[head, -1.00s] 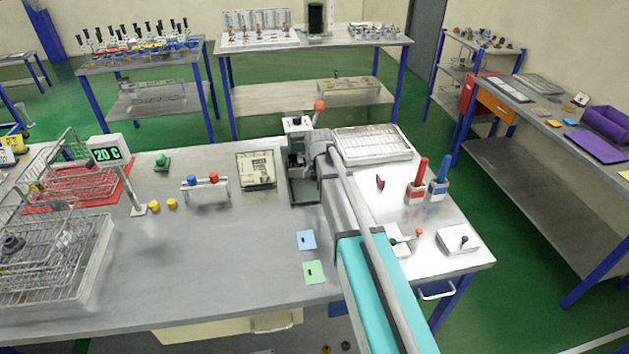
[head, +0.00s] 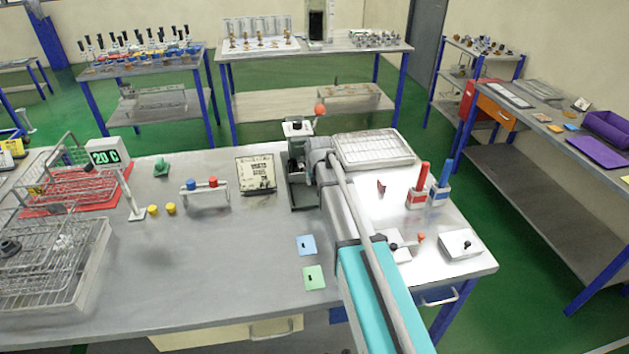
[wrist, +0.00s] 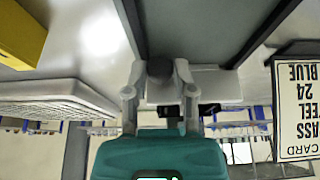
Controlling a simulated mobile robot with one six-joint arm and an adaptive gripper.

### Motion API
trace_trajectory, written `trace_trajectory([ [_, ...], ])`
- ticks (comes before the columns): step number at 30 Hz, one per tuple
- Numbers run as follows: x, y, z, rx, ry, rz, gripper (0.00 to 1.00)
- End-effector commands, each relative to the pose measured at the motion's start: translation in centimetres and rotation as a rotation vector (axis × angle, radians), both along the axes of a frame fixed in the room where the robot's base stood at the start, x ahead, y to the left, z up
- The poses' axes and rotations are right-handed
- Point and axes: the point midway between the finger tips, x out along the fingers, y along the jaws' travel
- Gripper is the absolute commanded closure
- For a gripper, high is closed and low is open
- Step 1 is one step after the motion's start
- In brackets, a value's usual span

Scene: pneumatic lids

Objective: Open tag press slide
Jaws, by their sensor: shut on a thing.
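The tag press (head: 297,130) is a grey upright machine at the back middle of the bench, with a red ball (head: 320,109) on its lever. My gripper (wrist: 160,80) comes at the press from its right side; in the head view my arm hides the gripper and part of the press. In the wrist view the two grey fingers are shut on a dark round knob (wrist: 160,67). A pale grey block (wrist: 215,84) lies behind the knob. Whether this block is the slide, and how far the slide is open, I cannot tell.
A card stand (head: 256,173) is close left of the press; its card shows upside down in the wrist view (wrist: 299,110). A white tray (head: 373,148) is close on the right. Blue (head: 306,245) and green tags (head: 314,278) lie in front.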

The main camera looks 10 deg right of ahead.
Motion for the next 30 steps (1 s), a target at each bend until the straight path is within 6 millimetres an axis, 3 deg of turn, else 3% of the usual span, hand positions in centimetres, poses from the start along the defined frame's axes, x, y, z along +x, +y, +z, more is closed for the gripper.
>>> trace_trajectory([
  [11, -0.5, 0.0, 0.0, 0.001, 0.000, 0.000, 1.00],
  [30, -8.2, 0.1, 0.0, 0.002, 0.001, 0.001, 1.00],
])
